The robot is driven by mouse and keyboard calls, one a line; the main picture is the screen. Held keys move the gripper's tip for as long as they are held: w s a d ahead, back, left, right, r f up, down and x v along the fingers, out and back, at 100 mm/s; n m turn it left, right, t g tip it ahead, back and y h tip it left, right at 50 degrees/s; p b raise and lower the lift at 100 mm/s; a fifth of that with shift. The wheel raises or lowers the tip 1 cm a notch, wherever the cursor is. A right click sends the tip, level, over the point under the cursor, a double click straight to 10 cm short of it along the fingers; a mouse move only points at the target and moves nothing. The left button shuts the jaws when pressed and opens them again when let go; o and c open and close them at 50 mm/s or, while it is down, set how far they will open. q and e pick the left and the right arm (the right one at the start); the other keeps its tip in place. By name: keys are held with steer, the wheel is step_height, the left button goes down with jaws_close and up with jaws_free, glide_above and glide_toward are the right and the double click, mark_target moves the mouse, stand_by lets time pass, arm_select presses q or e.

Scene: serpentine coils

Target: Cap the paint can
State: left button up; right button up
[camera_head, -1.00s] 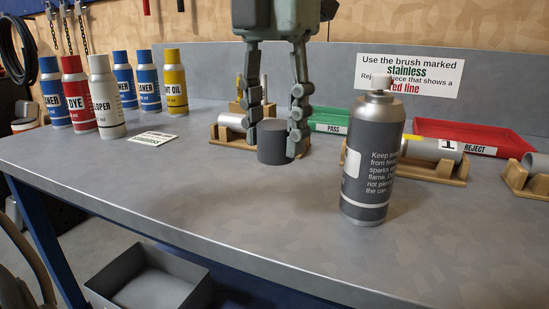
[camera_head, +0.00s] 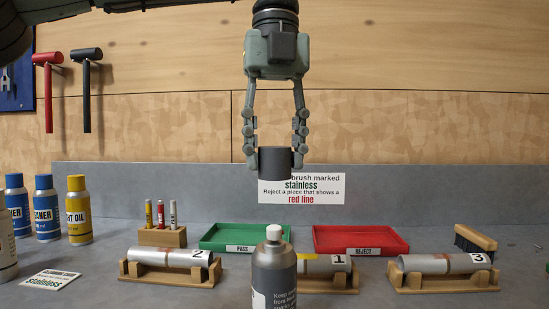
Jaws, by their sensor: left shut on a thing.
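A dark grey spray paint can (camera_head: 274,275) with a white nozzle stands upright at the front centre of the bench; its lower part is cut off by the picture's bottom edge. My left gripper (camera_head: 275,160) is shut on a dark grey cylindrical cap (camera_head: 275,163). It holds the cap in the air, above the can in the picture and apart from it. The cap covers part of the sign behind. My right gripper is not in view.
Pipe pieces lie in wooden cradles, including pieces 2 (camera_head: 172,257), 1 (camera_head: 318,264) and 3 (camera_head: 445,263). Behind are a green PASS tray (camera_head: 243,230), a red REJECT tray (camera_head: 357,232) and a brush (camera_head: 475,239). Spray cans (camera_head: 78,212) stand at left.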

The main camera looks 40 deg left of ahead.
arm_select(q)
glide_above(275, 227)
steer(key=shift+f, duration=2.15)
steer(key=shift+f, duration=0.1)
steer(key=shift+f, duration=0.15)
steer(key=shift+f+b, duration=0.65)
steer(key=shift+f, duration=0.2)
steer(key=shift+f, duration=0.1)
steer(key=shift+f+b, duration=0.45)
steer(key=shift+f, duration=0.25)
steer(key=shift+f, duration=0.45)
steer(key=shift+f, duration=0.4)
stand_by(0.9)
steer(key=o, duration=0.9)
